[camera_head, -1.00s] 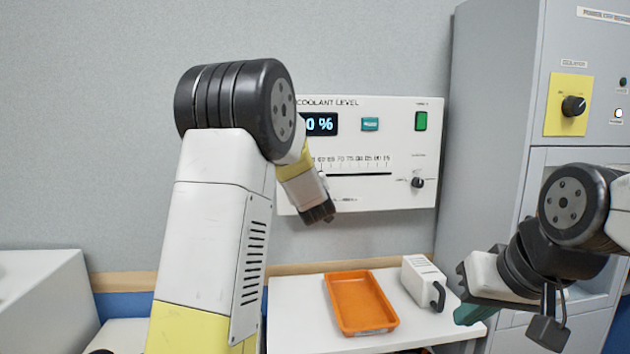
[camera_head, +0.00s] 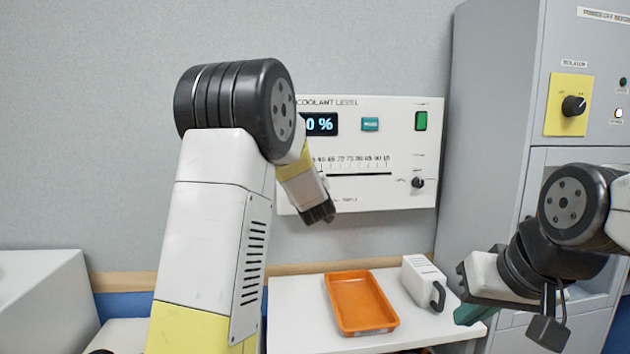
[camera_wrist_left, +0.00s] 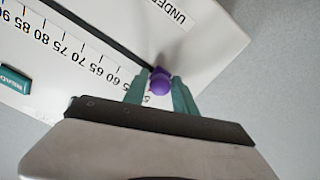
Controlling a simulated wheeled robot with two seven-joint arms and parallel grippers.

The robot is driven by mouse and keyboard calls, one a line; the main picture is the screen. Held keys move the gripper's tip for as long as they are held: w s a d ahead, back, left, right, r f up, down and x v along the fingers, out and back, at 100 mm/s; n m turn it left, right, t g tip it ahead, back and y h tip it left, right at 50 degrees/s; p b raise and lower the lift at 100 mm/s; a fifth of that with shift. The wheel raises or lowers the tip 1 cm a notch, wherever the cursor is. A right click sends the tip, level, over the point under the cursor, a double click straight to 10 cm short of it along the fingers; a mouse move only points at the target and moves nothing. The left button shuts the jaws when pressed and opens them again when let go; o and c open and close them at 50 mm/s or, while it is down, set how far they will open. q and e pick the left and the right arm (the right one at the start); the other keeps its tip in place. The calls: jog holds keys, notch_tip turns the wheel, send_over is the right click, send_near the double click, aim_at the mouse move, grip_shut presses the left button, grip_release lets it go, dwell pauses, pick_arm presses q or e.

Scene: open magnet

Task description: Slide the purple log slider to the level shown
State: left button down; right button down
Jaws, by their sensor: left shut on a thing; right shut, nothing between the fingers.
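The purple slider knob (camera_wrist_left: 160,83) sits at the end of the dark slot (camera_wrist_left: 110,36) visible in the left wrist view, beside the low marks below 60 on the printed scale (camera_wrist_left: 75,50). My left gripper (camera_wrist_left: 160,92) is shut on the knob, with one teal finger on each side. In the head view my left gripper (camera_head: 318,212) is at the left part of the coolant level panel (camera_head: 400,150), and it hides the knob. The display (camera_head: 322,124) ends in "0 %"; my arm covers its left part. My right gripper (camera_head: 474,314) is shut and empty, away from the panel.
An orange tray (camera_head: 393,325) and a white block with a black handle (camera_head: 424,282) are on the white table (camera_head: 295,310) below the panel. A grey cabinet (camera_head: 490,130) with a yellow isolator plate (camera_head: 556,95) stands at the right. The panel's slot to the right is clear.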

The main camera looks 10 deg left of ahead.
dwell(0.7)
pick_arm(q)
jog(key=w+d, duration=0.2)
jog(key=d, duration=0.3)
jog(key=shift+d, duration=0.4)
jog(key=shift+f, duration=0.1)
jog(key=c, duration=1.2)
grip_release()
jog(key=v, duration=0.8)
